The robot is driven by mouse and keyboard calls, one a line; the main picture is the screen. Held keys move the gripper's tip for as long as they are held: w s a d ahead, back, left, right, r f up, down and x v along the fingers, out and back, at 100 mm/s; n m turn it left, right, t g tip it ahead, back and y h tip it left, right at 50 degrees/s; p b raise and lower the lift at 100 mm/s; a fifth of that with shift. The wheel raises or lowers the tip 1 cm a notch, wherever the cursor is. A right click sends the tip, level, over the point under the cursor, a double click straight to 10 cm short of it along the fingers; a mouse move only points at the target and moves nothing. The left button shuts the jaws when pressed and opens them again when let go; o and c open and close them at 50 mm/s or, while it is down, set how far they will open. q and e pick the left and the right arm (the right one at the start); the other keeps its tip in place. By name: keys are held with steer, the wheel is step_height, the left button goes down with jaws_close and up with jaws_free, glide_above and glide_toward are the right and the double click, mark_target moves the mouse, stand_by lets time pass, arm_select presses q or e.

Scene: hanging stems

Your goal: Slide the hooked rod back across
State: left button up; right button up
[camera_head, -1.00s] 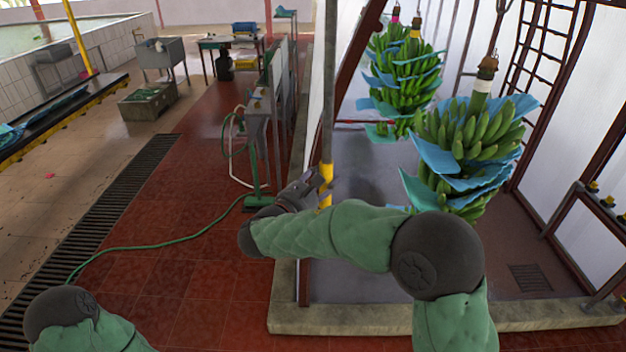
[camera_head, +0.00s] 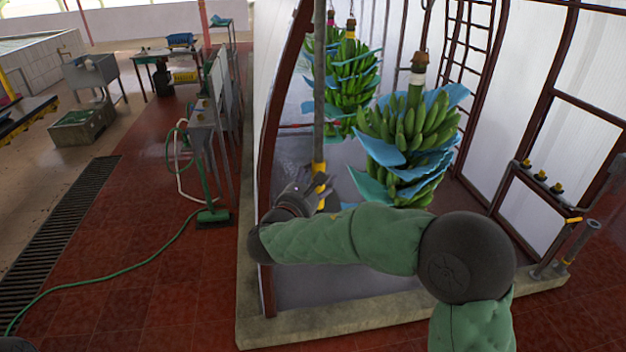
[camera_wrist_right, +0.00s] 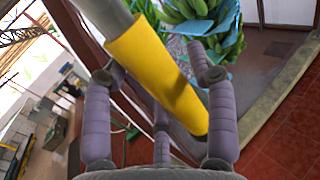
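The hooked rod (camera_head: 319,100) is a grey upright pole with a yellow sleeve near its lower end. Its top runs out of the head view, so no hook shows. My right gripper (camera_head: 322,187) is at the yellow sleeve, its fingers reaching around it. In the right wrist view the yellow sleeve (camera_wrist_right: 155,70) runs diagonally between the spread fingers of the right gripper (camera_wrist_right: 160,75). The fingertips bend inward, but I cannot tell whether they press on the sleeve.
A hanging banana stem (camera_head: 415,125) with blue sheets is close to the right of the rod. More stems (camera_head: 350,85) hang behind. A red-brown post (camera_head: 272,150) stands left of the rod. A low concrete curb (camera_head: 350,325) borders the bay.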

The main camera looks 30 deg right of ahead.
steer(key=shift+d, duration=0.2)
steer(key=shift+a, duration=0.15)
steer(key=shift+s+a, duration=0.25)
steer(key=shift+a, duration=0.15)
steer(key=v, duration=1.1)
steer(key=shift+s+f, duration=0.1)
